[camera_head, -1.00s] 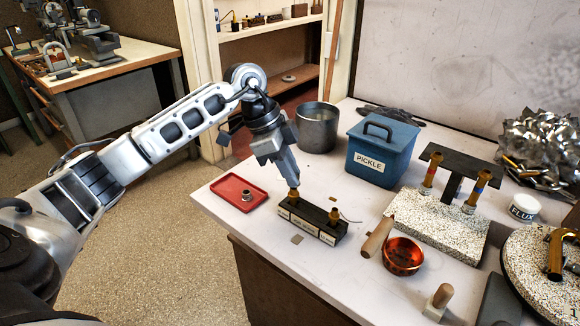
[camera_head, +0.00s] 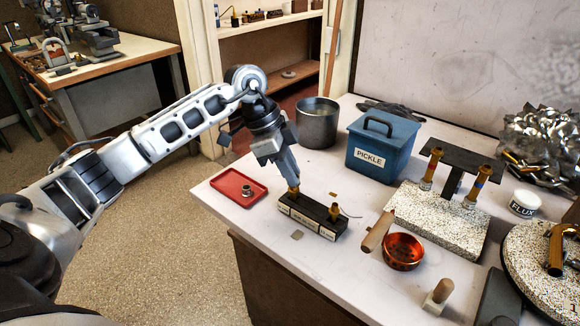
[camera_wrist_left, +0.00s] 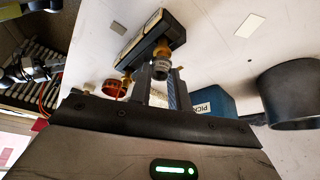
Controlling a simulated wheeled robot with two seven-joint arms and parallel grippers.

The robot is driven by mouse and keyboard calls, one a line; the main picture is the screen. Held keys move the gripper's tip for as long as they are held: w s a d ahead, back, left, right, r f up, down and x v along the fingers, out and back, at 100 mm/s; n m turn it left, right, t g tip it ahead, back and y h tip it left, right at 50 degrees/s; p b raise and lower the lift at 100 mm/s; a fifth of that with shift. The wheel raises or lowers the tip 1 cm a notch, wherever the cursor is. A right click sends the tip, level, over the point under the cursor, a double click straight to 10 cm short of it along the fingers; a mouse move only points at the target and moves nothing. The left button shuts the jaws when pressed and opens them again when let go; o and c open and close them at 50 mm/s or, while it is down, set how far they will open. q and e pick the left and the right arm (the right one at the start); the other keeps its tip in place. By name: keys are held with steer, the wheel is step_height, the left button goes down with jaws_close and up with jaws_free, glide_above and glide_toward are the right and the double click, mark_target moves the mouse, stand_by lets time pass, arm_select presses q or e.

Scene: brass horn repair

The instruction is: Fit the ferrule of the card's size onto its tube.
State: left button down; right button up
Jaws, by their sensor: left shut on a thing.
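My left gripper (camera_head: 293,184) points down at the left end of a black labelled block (camera_head: 312,217). It is shut on a brass-coloured piece (camera_head: 293,195) there, probably a ferrule. In the left wrist view a marked grey collar (camera_wrist_left: 161,68) sits between the fingers, with brass just beyond it. Another brass piece (camera_head: 334,211) stands at the block's right end. Two upright brass tubes with coloured bands, the left one (camera_head: 428,170) and the right one (camera_head: 475,186), stand on a speckled slab (camera_head: 440,222). A white card (camera_wrist_left: 250,25) shows in the left wrist view; its writing is not legible. My right gripper is not in view.
A red tray (camera_head: 224,187) with a small metal ring (camera_head: 247,190) lies left of the block. The blue pickle box (camera_head: 382,150) and a grey pot (camera_head: 317,124) stand behind. A copper pan (camera_head: 402,252) and flux jar (camera_head: 524,203) are to the right. The front-left table edge is close.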

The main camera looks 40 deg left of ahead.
arm_select(q)
steer(key=shift+f, duration=0.7)
stand_by(1.0)
steer(key=c, duration=0.7)
jaws_free()
steer(key=shift+c, duration=0.2)
